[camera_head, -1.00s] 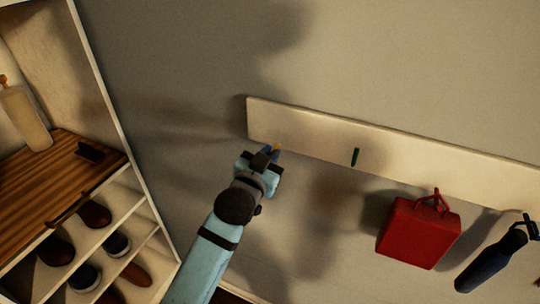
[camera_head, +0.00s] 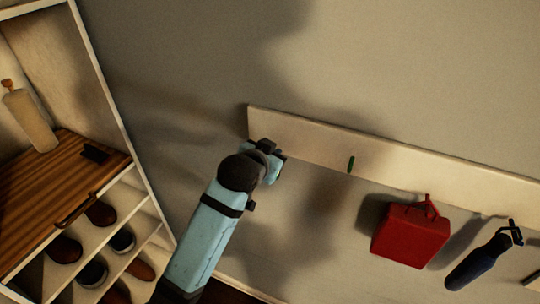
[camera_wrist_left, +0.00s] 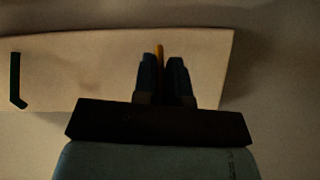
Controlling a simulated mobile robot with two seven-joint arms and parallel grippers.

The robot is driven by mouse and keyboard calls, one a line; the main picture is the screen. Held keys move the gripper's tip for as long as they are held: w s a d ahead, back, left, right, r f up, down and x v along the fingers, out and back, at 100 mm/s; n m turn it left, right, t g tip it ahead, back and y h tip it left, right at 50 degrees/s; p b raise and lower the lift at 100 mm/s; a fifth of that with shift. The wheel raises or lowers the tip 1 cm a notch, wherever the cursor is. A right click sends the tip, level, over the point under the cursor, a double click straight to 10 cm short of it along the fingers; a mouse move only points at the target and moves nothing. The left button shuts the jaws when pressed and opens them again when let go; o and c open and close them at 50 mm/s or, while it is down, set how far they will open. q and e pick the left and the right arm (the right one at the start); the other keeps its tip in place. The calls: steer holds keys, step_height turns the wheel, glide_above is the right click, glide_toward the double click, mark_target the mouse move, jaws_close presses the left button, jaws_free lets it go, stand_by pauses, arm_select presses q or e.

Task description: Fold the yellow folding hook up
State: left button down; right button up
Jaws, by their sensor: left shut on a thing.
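The yellow folding hook (camera_wrist_left: 160,52) shows in the left wrist view as a thin upright strip between my left gripper's fingers, against the pale wall board (camera_wrist_left: 80,62). My left gripper (camera_wrist_left: 161,68) is shut on it. In the head view my left gripper (camera_head: 272,162) is at the left end of the board (camera_head: 315,140), and my wrist hides nearly all of the hook. How far the hook is folded cannot be told. My right gripper is not in view.
A green hook (camera_head: 351,164) is on the board to the right; it also shows in the wrist view (camera_wrist_left: 15,78). Further right hang a red bag (camera_head: 412,236) and a dark blue item (camera_head: 472,264). A shoe shelf (camera_head: 130,205) stands at the left.

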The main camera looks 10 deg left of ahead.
arm_select(q)
steer(key=shift+w+d+r+g, duration=0.1)
steer(key=shift+w+r+g, duration=0.05)
steer(key=shift+g, duration=0.35)
steer(key=shift+r+g+y, duration=0.1)
steer(key=shift+g+y, duration=0.2)
steer(key=shift+g, duration=0.1)
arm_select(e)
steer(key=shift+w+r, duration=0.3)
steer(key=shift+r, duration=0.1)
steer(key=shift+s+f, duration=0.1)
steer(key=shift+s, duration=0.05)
arm_select(q)
steer(key=c, duration=1.4)
jaws_free()
steer(key=shift+o, duration=1)
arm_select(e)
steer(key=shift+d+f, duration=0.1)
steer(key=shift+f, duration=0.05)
arm_select(q)
steer(key=shift+r, duration=0.1)
steer(key=b+v, duration=0.2)
steer(key=v, duration=1.1)
steer(key=shift+s+r, duration=0.2)
steer(key=shift+s, duration=0.05)
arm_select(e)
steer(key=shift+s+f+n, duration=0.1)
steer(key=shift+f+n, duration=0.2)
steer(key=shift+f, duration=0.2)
